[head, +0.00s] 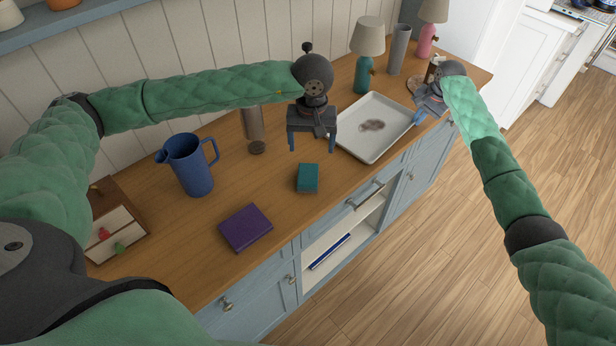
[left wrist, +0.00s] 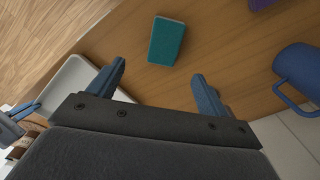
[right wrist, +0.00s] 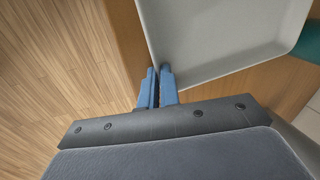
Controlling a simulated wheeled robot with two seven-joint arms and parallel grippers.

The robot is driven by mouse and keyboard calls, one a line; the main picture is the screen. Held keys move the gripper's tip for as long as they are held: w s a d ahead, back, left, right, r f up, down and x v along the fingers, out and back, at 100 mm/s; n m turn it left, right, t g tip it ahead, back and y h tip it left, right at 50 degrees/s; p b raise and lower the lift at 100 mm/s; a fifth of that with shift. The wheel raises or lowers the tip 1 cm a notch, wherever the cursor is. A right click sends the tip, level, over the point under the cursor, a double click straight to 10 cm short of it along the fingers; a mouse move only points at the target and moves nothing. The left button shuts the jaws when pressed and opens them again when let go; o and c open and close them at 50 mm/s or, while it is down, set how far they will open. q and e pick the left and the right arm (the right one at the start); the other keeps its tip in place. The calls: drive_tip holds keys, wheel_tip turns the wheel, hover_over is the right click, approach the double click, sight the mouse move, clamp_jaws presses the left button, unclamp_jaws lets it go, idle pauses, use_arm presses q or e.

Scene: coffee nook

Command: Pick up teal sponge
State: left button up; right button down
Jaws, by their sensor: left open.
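The teal sponge (head: 307,178) lies flat on the wooden counter, left of and nearer than the tray. It also shows in the left wrist view (left wrist: 166,41), beyond the fingertips. My left gripper (head: 311,140) is open and empty, above the counter just behind the sponge in the head view, fingers pointing down. Its two blue fingers (left wrist: 158,82) are well apart and not touching the sponge. My right gripper (head: 424,104) is at the right corner of the tray; its fingers (right wrist: 157,75) are close together at the rim and look shut on it.
The white tray (head: 344,145) bears a dark stain. A blue jug (head: 190,166) stands left of the sponge; a purple book-like block (head: 245,228) lies nearer. A grey-brown cylinder (head: 254,125) is behind, partly hidden. Lamps (head: 367,42) stand at the back. Counter around the sponge is clear.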

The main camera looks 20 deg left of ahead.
sight(308, 174)
use_arm(q)
wheel_tip(308, 174, down, 7)
drive_tip(key=shift+r, duration=0.1)
drive_tip(key=shift+s+a+f, duration=0.15)
drive_tip(key=shift+s+f, duration=0.05)
drive_tip(key=shift+f, duration=1.1)
drive_tip(key=shift+s+a+f, duration=0.15)
drive_tip(key=shift+f, duration=1.1)
drive_tip(key=c, duration=1.1)
wheel_tip(308, 174, up, 10)
drive_tip(key=shift+r, duration=0.1)
